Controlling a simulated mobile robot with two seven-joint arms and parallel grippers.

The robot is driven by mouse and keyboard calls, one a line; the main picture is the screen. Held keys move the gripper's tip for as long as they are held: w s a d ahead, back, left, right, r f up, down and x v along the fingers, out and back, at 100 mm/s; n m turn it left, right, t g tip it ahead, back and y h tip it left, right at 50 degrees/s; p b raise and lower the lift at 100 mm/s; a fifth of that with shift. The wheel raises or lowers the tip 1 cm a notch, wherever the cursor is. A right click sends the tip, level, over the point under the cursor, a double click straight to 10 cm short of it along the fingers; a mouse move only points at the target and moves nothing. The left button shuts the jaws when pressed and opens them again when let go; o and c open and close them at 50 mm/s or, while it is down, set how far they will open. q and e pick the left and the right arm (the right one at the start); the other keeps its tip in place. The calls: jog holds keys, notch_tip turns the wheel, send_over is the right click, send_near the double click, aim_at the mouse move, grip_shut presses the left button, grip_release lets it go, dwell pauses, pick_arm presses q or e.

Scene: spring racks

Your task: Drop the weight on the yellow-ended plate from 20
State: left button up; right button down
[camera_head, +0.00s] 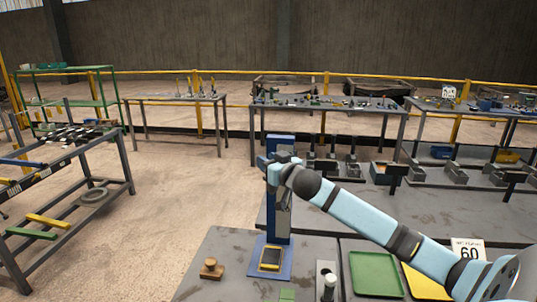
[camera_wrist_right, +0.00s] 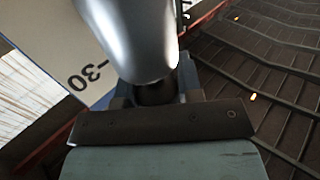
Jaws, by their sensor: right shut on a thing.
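The blue drop stand (camera_head: 281,147) rises from the table, with a dark plate with yellow ends (camera_head: 270,259) lying flat on its blue base. My right gripper (camera_head: 276,165) is beside the upper part of the post, above the plate. In the right wrist view a smooth silver weight (camera_wrist_right: 132,40) sits at my right gripper (camera_wrist_right: 155,95), which is shut on it. A pale scale panel with "30" (camera_wrist_right: 85,77) shows left of the weight. My left gripper is out of view.
A grey cylinder (camera_head: 328,285), a green tray (camera_head: 376,274) and a yellow tray (camera_head: 424,287) are to the right.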

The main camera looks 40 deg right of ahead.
pick_arm(q)
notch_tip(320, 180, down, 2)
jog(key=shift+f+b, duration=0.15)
jog(key=shift+b, duration=0.45)
pick_arm(e)
notch_tip(320, 180, down, 5)
jog(key=shift+r, duration=0.1)
jog(key=c, duration=0.8)
grip_release()
pick_arm(q)
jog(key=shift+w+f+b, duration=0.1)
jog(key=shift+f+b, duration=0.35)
jog(key=shift+b, duration=0.25)
pick_arm(e)
jog(key=s, duration=0.4)
jog(key=s+a, duration=0.1)
jog(key=s, duration=0.8)
jog(key=shift+s+a, duration=0.25)
jog(key=shift+s, duration=0.1)
